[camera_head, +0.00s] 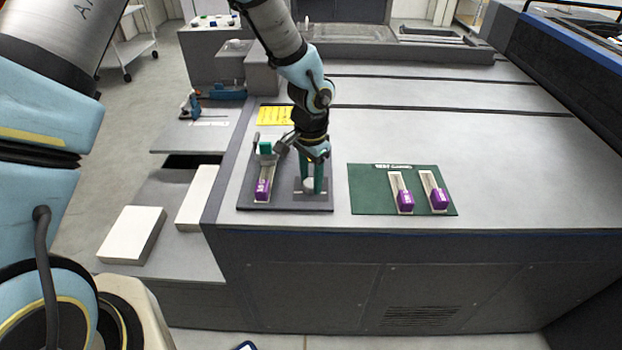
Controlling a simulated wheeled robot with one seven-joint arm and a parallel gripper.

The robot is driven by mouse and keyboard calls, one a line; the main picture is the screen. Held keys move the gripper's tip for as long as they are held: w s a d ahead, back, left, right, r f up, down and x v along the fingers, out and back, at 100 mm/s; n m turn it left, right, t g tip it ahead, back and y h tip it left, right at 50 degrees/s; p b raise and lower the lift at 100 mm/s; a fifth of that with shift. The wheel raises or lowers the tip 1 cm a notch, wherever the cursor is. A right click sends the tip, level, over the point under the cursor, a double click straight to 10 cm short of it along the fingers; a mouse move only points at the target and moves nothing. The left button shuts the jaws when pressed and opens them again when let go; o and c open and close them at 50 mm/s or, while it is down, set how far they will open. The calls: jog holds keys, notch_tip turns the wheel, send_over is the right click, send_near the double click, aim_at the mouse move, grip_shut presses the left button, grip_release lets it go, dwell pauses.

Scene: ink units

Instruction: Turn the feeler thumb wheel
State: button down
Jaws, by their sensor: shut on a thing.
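My gripper (313,182) points down over the dark plate (285,206) at the left front of the grey machine top. Its teal fingers are closed around a small pale round part, which looks like the feeler thumb wheel (308,185), on a grey mount. The fingers hide part of the wheel, and its turn angle cannot be read. To its left on the same plate stands a pale holder with a purple block (262,188) at its front and a green part (266,148) at its back.
A green mat (370,190) to the right bears two pale holders with purple blocks (405,201) (439,198). A yellow label (274,115) lies behind the dark plate. White blocks (133,235) lie on the lower ledge at left. The machine top is clear further right.

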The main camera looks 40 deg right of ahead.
aim_at(311, 182)
dwell(0.3)
jog(key=shift+c, duration=1.8)
grip_release()
jog(key=shift+r, duration=0.1)
notch_tip(311, 182, up, 11)
jog(key=b, duration=0.2)
jog(key=shift+f, duration=0.2)
